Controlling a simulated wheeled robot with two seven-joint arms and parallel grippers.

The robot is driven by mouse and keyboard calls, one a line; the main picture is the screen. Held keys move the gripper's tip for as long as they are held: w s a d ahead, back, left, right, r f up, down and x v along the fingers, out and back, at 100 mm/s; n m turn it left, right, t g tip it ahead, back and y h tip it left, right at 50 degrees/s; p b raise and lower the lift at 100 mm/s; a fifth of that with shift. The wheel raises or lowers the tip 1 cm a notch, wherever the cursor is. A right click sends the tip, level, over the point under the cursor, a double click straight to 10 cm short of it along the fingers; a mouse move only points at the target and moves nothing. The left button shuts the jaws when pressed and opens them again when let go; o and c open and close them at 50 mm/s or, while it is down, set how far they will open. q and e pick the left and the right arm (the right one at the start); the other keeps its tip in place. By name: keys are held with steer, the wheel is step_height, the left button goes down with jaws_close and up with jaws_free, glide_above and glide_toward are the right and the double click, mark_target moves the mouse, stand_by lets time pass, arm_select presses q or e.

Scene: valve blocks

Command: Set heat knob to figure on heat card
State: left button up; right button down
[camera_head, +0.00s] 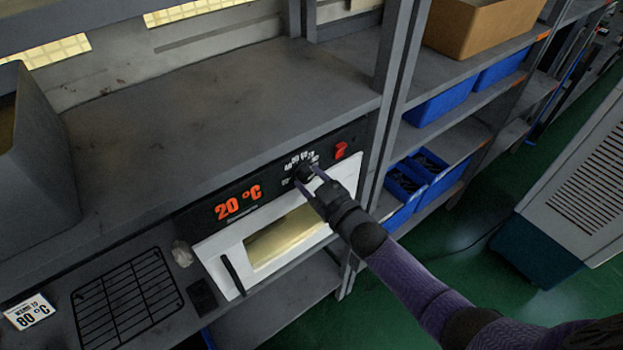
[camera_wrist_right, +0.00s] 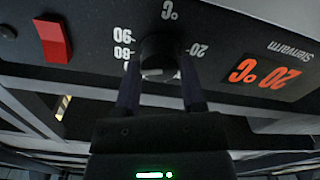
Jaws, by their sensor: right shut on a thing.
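The black heat knob (camera_head: 303,172) sits on the dark front panel of a small oven, among white dial figures. It also shows in the right wrist view (camera_wrist_right: 160,54), where figures such as 80 and 90 lie beside it on the left and 20 on the right. My right gripper (camera_head: 310,179) is shut on the knob, one finger on each side. The fingers hide part of the dial, and I cannot tell where the pointer stands. The orange display (camera_head: 238,203) reads 20 °C. The white heat card (camera_head: 30,312) lies at the lower left and seems to read 80 °C. My left gripper is not in view.
A red switch (camera_head: 341,150) sits right of the knob. The oven door (camera_head: 222,248) has a window and dark handle below the panel. A black wire rack (camera_head: 127,300) lies on the shelf. A grey upright post (camera_head: 386,110) stands close to my right arm.

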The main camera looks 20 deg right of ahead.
steer(key=shift+f+m, duration=0.1)
steer(key=shift+m, duration=0.4)
steer(key=shift+c, duration=0.9)
jaws_free()
steer(key=v, duration=1)
